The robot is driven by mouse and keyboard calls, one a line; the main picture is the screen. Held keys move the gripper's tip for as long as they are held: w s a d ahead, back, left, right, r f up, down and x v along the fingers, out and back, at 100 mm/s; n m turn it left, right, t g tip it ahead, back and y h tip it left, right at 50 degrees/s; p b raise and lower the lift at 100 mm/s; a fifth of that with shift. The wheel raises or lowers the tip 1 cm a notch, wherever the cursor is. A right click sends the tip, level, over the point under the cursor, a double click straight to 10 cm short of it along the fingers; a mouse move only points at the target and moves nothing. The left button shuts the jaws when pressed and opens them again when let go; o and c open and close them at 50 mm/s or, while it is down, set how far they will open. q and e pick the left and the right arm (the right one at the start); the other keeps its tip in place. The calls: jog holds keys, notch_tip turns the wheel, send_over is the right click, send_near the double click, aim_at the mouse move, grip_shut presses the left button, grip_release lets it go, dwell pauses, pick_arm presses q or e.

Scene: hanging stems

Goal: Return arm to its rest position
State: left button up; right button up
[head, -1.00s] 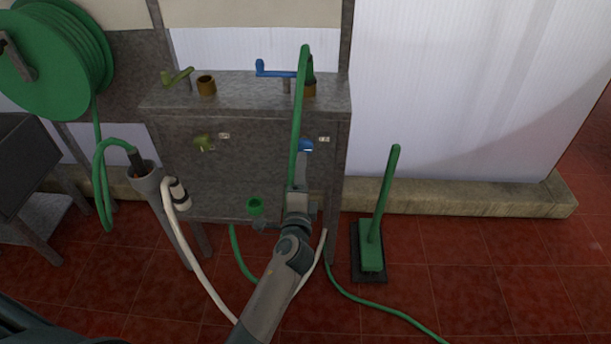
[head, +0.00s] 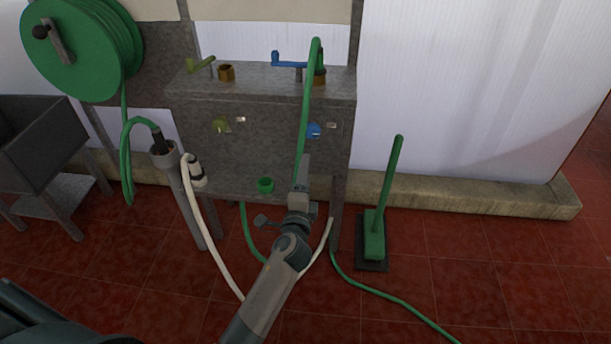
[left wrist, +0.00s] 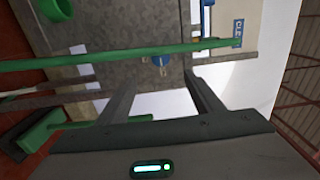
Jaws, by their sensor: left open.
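My left arm reaches up from the bottom of the head view, and its gripper (head: 302,168) is in front of the metal cabinet (head: 263,143). In the left wrist view the gripper's two fingers (left wrist: 160,72) are apart with nothing held between them. A green hose (head: 306,105) hangs from the cabinet top down to near the gripper. In the left wrist view the hose (left wrist: 130,55) crosses just past the fingertips; whether it touches them I cannot tell. My right gripper is not in view.
A green hose reel (head: 72,55) and a dark sink (head: 45,140) stand at left. A white hose (head: 210,250) curves beside a grey post (head: 186,205). A green brush (head: 375,235) stands right of the cabinet. Red floor (head: 480,270) at right is mostly clear.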

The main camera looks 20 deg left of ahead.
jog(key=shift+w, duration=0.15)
pick_arm(q)
jog(key=s+d+f+n+g+h+p, duration=0.15)
jog(key=s+f, duration=0.25)
jog(key=f, duration=0.4)
jog(key=s+d+f+n+g+h, duration=0.15)
jog(key=s+f, duration=0.25)
jog(key=f, duration=0.5)
jog(key=s+f+n+g+h+p, duration=0.1)
jog(key=s+f+n+g, duration=0.15)
jog(key=s+f, duration=0.4)
jog(key=s+d+f+n+g+h, duration=0.1)
jog(key=s+f+n+g, duration=0.2)
jog(key=s+f, duration=0.7)
jog(key=s+d+f+n+g+p, duration=0.1)
jog(key=s+f+n+g, duration=0.2)
jog(key=s+f, duration=0.7)
jog(key=s+n, duration=0.1)
jog(key=s, duration=0.4)
jog(key=shift+d+f+h, duration=0.25)
jog(key=shift+h, duration=0.15)
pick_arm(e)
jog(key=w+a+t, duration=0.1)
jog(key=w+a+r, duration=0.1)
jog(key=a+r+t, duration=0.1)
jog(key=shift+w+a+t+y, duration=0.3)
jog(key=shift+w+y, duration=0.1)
pick_arm(q)
jog(key=shift+n+g, duration=0.25)
